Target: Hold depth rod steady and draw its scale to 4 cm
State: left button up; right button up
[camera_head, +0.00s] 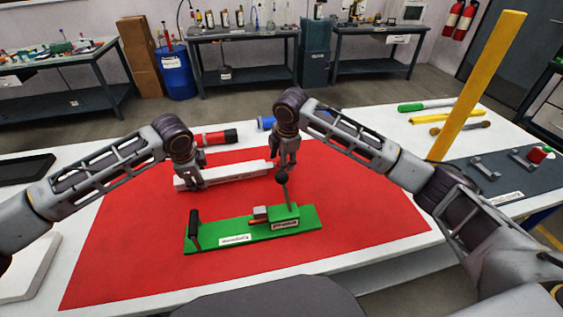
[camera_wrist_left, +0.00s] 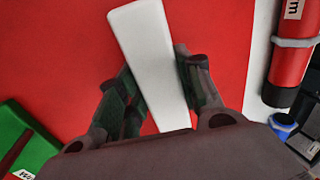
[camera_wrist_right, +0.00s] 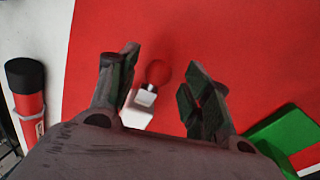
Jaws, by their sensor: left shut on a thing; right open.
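The depth rod (camera_head: 232,173) is a long white bar lying flat on the red mat, behind the green fixture. My left gripper (camera_head: 190,184) is shut on its left part; the left wrist view shows the white bar (camera_wrist_left: 146,32) between the fingers (camera_wrist_left: 155,64). The scale marks cannot be read.
A green fixture (camera_head: 222,236) with a black handle and an upright lever stands in front. Red-and-black (camera_head: 218,137) and blue (camera_head: 265,123) cylinders lie behind. A yellow post (camera_head: 477,85) rises at the right. The mat (camera_head: 130,270) is clear at front left.

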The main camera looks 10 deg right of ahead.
jog(key=shift+x, duration=0.75)
jog(key=shift+c, duration=0.5)
grip_shut()
